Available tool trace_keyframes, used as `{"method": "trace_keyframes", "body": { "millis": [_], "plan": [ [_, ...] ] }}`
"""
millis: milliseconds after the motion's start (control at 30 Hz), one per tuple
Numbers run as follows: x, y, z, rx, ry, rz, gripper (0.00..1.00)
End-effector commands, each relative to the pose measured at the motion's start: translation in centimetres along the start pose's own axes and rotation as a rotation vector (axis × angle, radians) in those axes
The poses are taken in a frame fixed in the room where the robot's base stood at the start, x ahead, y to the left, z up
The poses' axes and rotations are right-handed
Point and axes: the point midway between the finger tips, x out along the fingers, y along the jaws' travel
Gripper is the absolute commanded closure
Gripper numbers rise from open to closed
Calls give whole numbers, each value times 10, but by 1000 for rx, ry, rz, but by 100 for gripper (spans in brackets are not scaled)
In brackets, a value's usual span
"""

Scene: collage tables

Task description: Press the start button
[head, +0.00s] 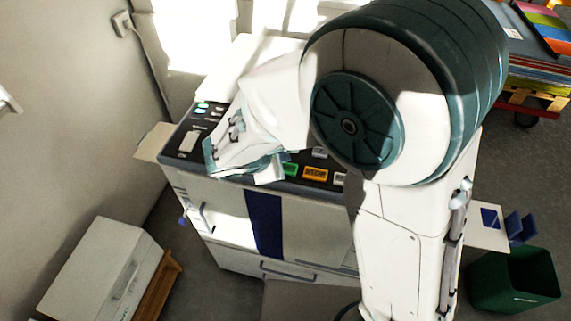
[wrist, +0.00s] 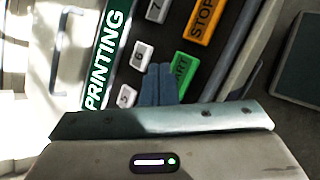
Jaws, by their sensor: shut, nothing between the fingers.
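My gripper (wrist: 161,70) is shut and empty. Its blue fingertips are over the panel, at the left edge of the green button in the wrist view. I cannot tell whether they touch it. In the head view my arm and hand cover much of the panel, and the fingertips are hard to make out.
An orange STOP button (wrist: 203,20) and small grey number keys (wrist: 144,54) are close to the fingers. A white tray (head: 488,232) sticks out on the machine's right, above a green bin (head: 513,280). A white box unit (head: 95,270) stands at lower left.

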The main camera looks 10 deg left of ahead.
Motion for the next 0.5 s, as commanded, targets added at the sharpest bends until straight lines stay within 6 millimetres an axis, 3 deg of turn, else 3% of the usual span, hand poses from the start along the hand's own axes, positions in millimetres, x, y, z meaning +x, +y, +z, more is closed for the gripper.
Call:
{"method": "trace_keyframes", "body": {
  "millis": [300,500],
  "plan": [
    [-26,19,19,1,1,1,100],
    [-29,21,21,1,1,1,100]
  ]
}}
